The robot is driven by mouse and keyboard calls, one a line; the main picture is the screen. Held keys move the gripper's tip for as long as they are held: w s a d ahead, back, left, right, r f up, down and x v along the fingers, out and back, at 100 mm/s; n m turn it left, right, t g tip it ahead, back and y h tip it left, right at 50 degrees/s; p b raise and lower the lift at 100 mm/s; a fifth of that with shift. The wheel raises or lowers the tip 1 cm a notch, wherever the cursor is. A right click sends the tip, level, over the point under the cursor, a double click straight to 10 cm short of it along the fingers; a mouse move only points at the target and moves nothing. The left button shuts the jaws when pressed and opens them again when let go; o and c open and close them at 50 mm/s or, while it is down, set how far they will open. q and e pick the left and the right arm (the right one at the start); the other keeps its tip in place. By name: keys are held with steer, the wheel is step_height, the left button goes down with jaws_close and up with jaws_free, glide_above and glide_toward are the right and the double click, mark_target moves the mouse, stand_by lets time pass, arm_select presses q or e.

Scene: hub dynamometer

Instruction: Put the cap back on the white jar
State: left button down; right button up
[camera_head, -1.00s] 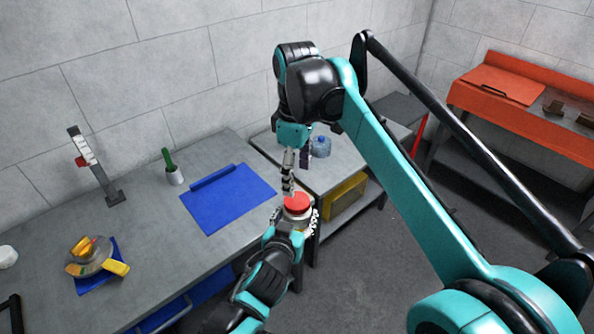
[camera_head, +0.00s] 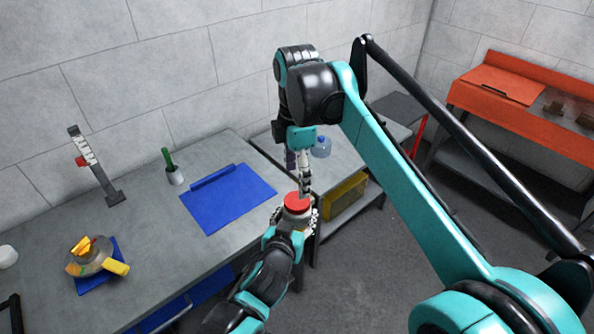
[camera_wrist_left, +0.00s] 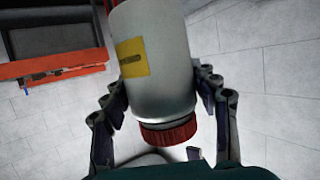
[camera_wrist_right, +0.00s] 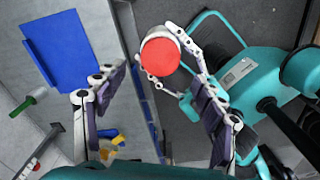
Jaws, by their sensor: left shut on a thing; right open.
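The white jar (camera_wrist_left: 155,75) has a yellow label and shows large in the left wrist view. Its red cap (camera_head: 297,203) sits on the jar's end, seated as far as I can see, and also shows in the right wrist view (camera_wrist_right: 160,56). My left gripper (camera_head: 295,216) is shut around the jar's body, holding it off the table's right end. My right gripper (camera_head: 305,186) is open and empty, just above the cap in the head view. In the right wrist view its fingers stand apart, with the cap beyond them. Most of the jar's body is hidden in the head view.
A grey workbench (camera_head: 150,236) with a blue mat (camera_head: 228,200) lies to the left. A side table (camera_head: 350,172) with a blue water bottle (camera_head: 321,148) stands behind the grippers. An orange bench (camera_head: 500,88) is at the far right. Open floor lies between.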

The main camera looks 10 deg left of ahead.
mark_target(297, 200)
step_height(297, 200, down, 7)
stand_by(0.4)
